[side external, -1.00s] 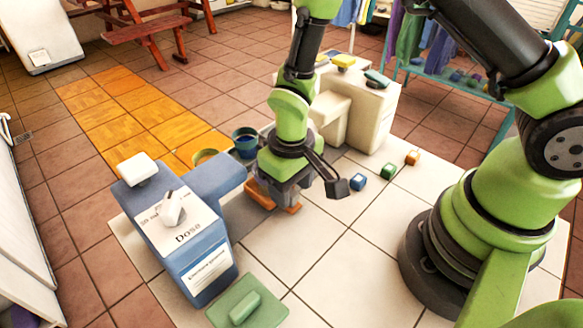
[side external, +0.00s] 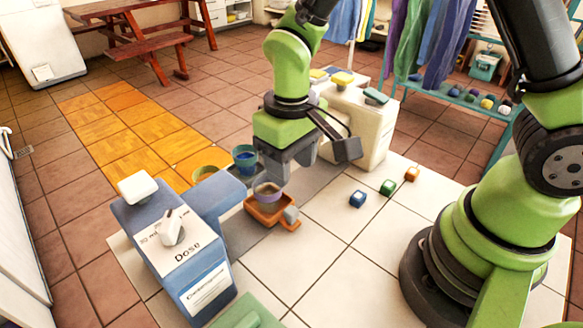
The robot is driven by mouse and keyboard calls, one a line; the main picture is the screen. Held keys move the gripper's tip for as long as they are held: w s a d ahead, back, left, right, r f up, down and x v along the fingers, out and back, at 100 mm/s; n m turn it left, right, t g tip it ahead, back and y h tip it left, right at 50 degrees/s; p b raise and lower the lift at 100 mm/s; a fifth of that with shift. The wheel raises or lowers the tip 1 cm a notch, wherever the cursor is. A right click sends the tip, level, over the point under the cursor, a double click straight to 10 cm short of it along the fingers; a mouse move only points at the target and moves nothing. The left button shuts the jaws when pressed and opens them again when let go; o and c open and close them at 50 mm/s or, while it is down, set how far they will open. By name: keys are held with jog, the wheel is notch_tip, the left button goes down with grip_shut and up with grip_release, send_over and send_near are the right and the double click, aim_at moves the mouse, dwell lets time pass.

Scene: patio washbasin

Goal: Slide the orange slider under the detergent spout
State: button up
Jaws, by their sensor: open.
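My gripper (side external: 289,173) is open and empty, pointing down above and slightly behind the slider. Its fingers appear clear of the bowl and knob.
A cream dispenser (side external: 367,129) stands behind my gripper. Tiles in front of the slider are clear.

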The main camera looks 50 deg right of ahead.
aim_at(293, 211)
jog(key=n, duration=3.5)
jog(key=shift+s+f+n, duration=0.2)
jog(key=shift+f+n, duration=0.2)
notch_tip(293, 211, down, 9)
jog(key=shift+f, duration=0.1)
